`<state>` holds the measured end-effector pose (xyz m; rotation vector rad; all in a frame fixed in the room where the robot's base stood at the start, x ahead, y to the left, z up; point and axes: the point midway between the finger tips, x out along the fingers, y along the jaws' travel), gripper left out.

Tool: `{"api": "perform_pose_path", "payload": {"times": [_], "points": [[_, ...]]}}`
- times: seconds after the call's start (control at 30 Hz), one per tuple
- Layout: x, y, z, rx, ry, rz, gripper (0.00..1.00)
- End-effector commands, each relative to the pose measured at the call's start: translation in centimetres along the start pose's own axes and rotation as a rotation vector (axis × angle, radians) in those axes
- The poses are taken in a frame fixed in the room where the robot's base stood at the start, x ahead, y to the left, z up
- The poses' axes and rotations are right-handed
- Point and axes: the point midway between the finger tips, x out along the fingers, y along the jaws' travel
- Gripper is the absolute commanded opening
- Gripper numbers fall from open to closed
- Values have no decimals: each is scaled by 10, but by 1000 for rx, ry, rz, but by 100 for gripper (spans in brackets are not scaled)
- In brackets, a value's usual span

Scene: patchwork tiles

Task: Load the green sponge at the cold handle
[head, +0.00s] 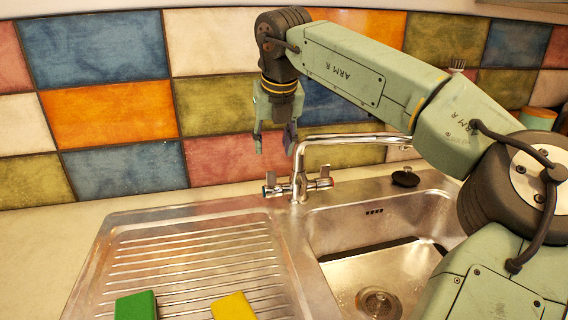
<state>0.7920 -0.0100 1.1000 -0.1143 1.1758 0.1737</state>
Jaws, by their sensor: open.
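A green sponge (136,306) lies at the bottom left of the ribbed drainboard, partly cut off by the picture's lower edge. The tap (301,168) stands behind the sink with a handle on each side: a left handle (270,186) and a right handle (324,180). I cannot tell from markings which one is cold. My gripper (273,143) points down, open and empty, in front of the tiled wall. In the picture it is above the left handle and apart from it.
A yellow sponge (233,307) lies right of the green one on the drainboard (190,252). The sink basin (365,262) is empty, with a black plug (405,177) on its back rim. The tap's spout reaches right over the basin. Counter (50,240) at left is clear.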

Motion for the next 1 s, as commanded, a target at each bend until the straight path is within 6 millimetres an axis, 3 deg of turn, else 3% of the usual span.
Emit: {"api": "perform_pose_path", "payload": {"times": [0.23, 0.7, 1.0], "points": [[14, 0, 0, -1, 2, -1, 42], [94, 1, 0, 1, 3, 2, 42], [109, 0, 0, 0, 1, 0, 42]]}}
